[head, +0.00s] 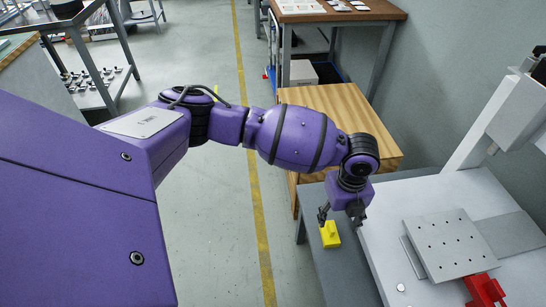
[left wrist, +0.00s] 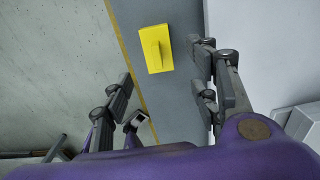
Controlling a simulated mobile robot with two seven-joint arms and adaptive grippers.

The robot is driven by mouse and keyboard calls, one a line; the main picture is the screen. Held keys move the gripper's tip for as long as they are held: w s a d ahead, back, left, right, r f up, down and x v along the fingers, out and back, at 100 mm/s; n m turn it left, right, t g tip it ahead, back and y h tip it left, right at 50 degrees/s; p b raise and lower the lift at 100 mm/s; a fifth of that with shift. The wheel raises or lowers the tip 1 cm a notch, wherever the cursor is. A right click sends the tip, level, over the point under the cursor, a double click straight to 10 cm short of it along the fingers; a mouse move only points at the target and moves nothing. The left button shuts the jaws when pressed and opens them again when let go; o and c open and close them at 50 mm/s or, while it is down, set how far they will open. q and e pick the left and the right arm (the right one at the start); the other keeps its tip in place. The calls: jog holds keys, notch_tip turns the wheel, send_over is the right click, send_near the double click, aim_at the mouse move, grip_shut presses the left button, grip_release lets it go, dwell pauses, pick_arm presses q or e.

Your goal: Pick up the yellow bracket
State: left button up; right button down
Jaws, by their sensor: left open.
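The yellow bracket (head: 330,235) lies near the left edge of a dark grey table strip, beside the white machine base. It has a flat rectangular plate with a raised piece in the middle. In the left wrist view the bracket (left wrist: 157,49) shows whole, ahead of and between the spread fingers. My left gripper (head: 341,218) points down just above and behind the bracket in the head view; its fingers (left wrist: 172,95) are open and empty. I cannot tell the exact height gap. My right gripper is not in view.
The white machine base (head: 375,235) borders the grey strip (head: 345,280) on the right. A drilled plate (head: 445,245) and a red part (head: 484,290) sit on it. A wooden table (head: 340,105) stands behind. Open floor lies left of the strip.

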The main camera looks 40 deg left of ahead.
aim_at(332, 228)
pick_arm(q)
jog(key=shift+a+f, duration=0.2)
jog(key=shift+f, duration=0.05)
notch_tip(332, 228, down, 2)
jog(key=shift+a+b, duration=0.1)
jog(key=shift+b, duration=0.35)
jog(key=f+b, duration=0.1)
jog(key=f, duration=0.1)
jog(key=f+b, duration=0.1)
jog(key=f, duration=0.2)
jog(key=shift+w+f, duration=0.2)
jog(key=shift+f, duration=0.05)
jog(key=shift+r, duration=0.1)
jog(key=c, duration=1.2)
jog(key=shift+r, duration=0.15)
